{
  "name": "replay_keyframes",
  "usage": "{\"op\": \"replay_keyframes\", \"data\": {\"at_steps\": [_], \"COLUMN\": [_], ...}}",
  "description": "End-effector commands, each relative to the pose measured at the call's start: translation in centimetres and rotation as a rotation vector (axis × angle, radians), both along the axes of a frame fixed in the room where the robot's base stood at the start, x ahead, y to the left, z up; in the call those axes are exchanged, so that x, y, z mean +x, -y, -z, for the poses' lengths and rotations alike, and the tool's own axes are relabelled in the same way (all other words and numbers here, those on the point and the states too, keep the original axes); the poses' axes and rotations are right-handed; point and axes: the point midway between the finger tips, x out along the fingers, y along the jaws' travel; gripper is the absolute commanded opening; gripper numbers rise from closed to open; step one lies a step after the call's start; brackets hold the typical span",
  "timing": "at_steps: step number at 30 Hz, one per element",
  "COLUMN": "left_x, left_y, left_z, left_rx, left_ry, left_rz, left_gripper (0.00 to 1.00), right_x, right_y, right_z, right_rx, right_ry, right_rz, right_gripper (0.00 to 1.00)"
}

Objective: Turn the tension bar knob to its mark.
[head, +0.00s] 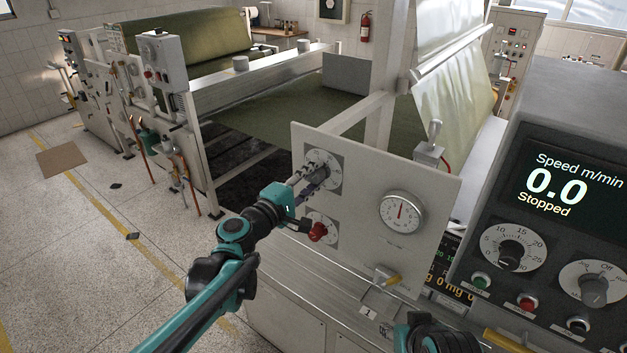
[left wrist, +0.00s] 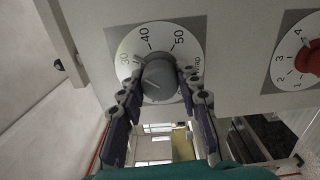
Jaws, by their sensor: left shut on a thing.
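The grey tension bar knob (left wrist: 158,77) sits on a round white dial (left wrist: 160,45) with 30, 40, 50 and the word wrap showing. In the head view this dial (head: 334,163) is at the upper left of the pale panel. My left gripper (head: 314,170) reaches it from the front left and partly hides the knob there. In the left wrist view the left gripper's fingers (left wrist: 160,73) are closed on the knob from both sides. I cannot tell exactly where the knob's pointer or its target mark is.
Below is a red knob (head: 317,232) on a second dial. A console (head: 560,200) reads 0.0, Stopped. Part of my right arm shows at the bottom. Floor at left is mostly clear.

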Motion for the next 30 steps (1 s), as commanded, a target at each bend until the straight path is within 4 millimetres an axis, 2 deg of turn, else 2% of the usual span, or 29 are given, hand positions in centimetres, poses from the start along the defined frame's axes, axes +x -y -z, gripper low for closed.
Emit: {"op": "replay_keyframes", "data": {"at_steps": [12, 29, 30], "left_x": [-0.04, -0.06, -0.06], "left_y": [-0.01, -0.01, -0.01], "left_z": [0.11, 0.10, 0.10], "left_rx": [-0.158, -0.181, -0.181], "left_ry": [-0.116, -0.133, -0.133], "left_rz": [0.000, 0.000, 0.000], "left_gripper": [0.04, 0.04, 0.38], "right_x": [0.00, 0.00, 0.00], "right_y": [0.00, 0.00, 0.00], "right_z": [0.72, 0.79, 0.79], "right_rx": [0.000, 0.000, 0.000], "right_ry": [0.000, 0.000, 0.000], "right_rz": [0.000, 0.000, 0.000], "right_gripper": [0.40, 0.40, 0.40]}}
